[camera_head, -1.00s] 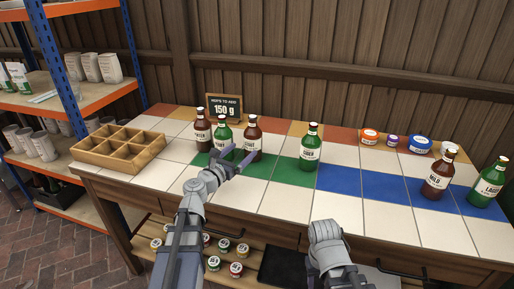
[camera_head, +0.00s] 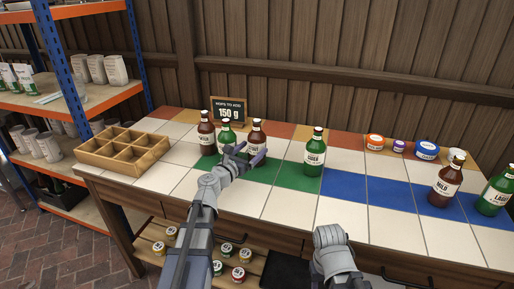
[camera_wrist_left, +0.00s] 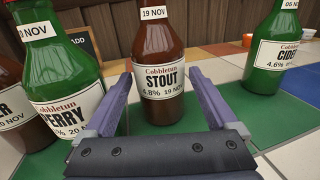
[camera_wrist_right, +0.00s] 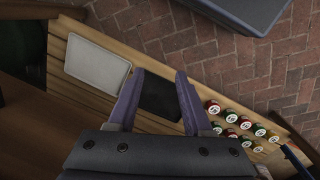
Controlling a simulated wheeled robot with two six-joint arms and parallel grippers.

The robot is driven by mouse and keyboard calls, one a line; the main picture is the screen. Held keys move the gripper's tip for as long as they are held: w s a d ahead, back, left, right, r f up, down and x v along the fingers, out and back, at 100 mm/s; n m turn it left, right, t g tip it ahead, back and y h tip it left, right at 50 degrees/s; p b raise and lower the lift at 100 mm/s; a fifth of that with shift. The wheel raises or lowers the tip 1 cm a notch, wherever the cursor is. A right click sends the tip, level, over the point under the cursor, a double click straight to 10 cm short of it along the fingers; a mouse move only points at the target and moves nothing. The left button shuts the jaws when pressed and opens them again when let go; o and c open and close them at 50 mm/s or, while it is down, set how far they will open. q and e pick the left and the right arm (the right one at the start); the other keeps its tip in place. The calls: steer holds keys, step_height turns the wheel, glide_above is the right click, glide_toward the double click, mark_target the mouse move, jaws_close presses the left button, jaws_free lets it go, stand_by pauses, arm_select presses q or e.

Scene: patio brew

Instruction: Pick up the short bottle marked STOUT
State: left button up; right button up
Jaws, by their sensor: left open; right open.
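The brown STOUT bottle (camera_head: 258,133) stands upright on the green tiles of the tiled table. In the left wrist view the STOUT bottle (camera_wrist_left: 162,80) is straight ahead, its white label readable. My left gripper (camera_head: 247,153) is open, with one finger on each side of the bottle's lower label in the left wrist view; whether the fingers touch it I cannot tell. A green PERRY bottle (camera_wrist_left: 62,70) stands close on the left, near the left finger. My right gripper (camera_wrist_right: 158,80) is open and empty, in front of the table, pointing down.
A brown bottle (camera_head: 206,130) stands left of PERRY, and a green CIDER bottle (camera_head: 315,152) stands apart on the right. Brown MILD (camera_head: 444,182) and green LAGER (camera_head: 494,194) bottles are far right. A wooden divided crate (camera_head: 122,152) sits left. A small sign (camera_head: 229,112) stands behind.

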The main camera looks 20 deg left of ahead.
mark_target(257, 143)
arm_select(q)
steer(key=x, duration=0.4)
steer(key=shift+w+r, duration=0.1)
steer(key=shift+r, duration=0.3)
steer(key=shift+a, duration=0.1)
jaws_close()
